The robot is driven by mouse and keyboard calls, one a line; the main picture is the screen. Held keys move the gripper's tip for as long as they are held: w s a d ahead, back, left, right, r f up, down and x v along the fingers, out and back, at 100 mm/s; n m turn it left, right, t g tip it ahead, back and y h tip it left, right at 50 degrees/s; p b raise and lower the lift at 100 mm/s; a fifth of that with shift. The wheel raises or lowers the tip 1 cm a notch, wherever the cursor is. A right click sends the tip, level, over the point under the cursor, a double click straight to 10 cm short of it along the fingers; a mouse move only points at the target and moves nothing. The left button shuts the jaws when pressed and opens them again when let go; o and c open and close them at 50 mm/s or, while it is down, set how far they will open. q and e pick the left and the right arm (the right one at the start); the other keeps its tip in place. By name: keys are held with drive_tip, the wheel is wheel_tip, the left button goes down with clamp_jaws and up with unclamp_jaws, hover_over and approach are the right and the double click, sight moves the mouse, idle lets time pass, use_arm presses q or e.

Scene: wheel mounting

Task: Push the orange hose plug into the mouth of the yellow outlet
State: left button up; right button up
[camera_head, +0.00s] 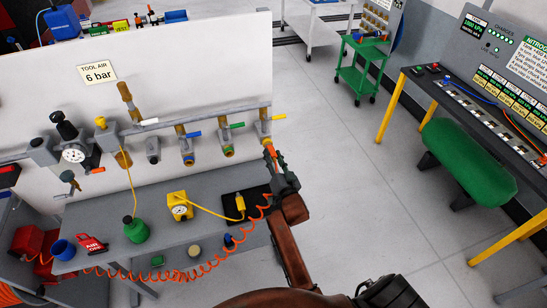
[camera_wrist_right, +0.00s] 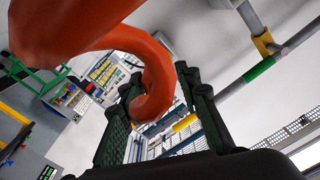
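The yellow outlet (camera_head: 266,139) is the rightmost drop on the wall manifold, beneath a yellow valve handle (camera_head: 279,117). My right gripper (camera_head: 276,164) is just below it, pointing up at it. The orange hose plug (camera_head: 270,151) sticks up between its fingers, which look shut on it. The plug tip is at or very near the outlet mouth; I cannot tell whether it is inside. In the right wrist view the orange hose (camera_wrist_right: 155,85) curves between the dark fingers (camera_wrist_right: 165,115) and hides the plug tip. My left gripper is not in view.
Green (camera_head: 228,150) and blue (camera_head: 188,158) outlets hang to the left. A yellow gauge box (camera_head: 180,206) and a green bottle (camera_head: 136,230) stand there.

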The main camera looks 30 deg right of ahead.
drive_tip(key=o, duration=0.3)
drive_tip(key=shift+f, duration=0.1)
drive_tip(key=shift+o, duration=0.2)
wheel_tip(320, 180, up, 10)
drive_tip(key=shift+r, duration=0.1)
idle(0.6)
